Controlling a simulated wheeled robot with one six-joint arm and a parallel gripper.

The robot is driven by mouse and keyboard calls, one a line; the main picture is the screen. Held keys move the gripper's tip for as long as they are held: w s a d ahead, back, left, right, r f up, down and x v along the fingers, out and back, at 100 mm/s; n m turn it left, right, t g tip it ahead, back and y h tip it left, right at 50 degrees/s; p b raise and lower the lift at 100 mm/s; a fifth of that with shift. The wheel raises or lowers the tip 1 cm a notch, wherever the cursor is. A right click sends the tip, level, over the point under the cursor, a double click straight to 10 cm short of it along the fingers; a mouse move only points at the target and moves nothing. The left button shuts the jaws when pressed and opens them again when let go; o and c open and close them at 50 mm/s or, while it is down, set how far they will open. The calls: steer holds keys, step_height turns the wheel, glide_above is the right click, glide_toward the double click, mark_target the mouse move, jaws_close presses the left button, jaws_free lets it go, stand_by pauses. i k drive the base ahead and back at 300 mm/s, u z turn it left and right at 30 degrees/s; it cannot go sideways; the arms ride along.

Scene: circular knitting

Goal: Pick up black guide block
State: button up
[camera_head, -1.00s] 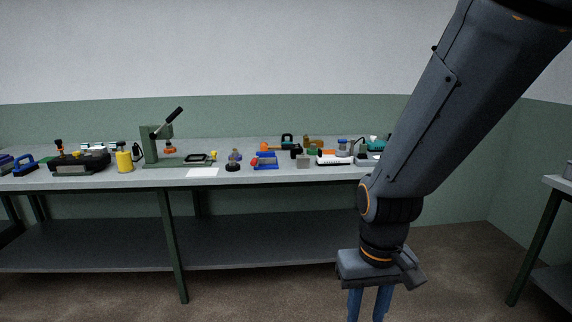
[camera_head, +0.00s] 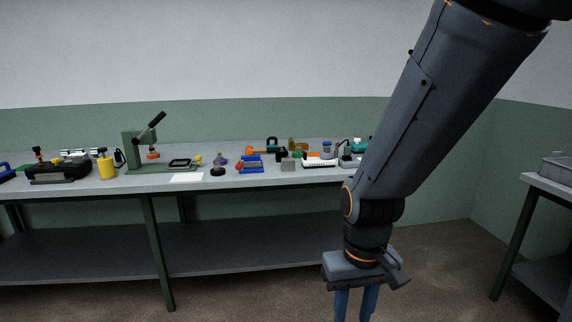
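A small black block (camera_head: 281,155) stands on the long workbench (camera_head: 230,182), right of the middle of the bench. It is small in the picture, and I cannot tell for certain that it is the guide block. My gripper (camera_head: 355,306) points down in front of the bench, below the top's height in the picture and well apart from the block. Its two blue fingers are spread with a gap between them and nothing seen there. The fingertips are cut off by the bottom edge.
Near the block are a grey block (camera_head: 288,165), a blue holder (camera_head: 251,166), a black round piece (camera_head: 218,171) and a white tray (camera_head: 319,162). A green lever press (camera_head: 135,150) stands further left. My arm hides the bench's right end. Another table (camera_head: 550,182) is at right.

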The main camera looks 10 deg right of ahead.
mark_target(280, 154)
steer(key=z, duration=0.4)
steer(key=i, duration=1.45)
steer(key=u, duration=0.1)
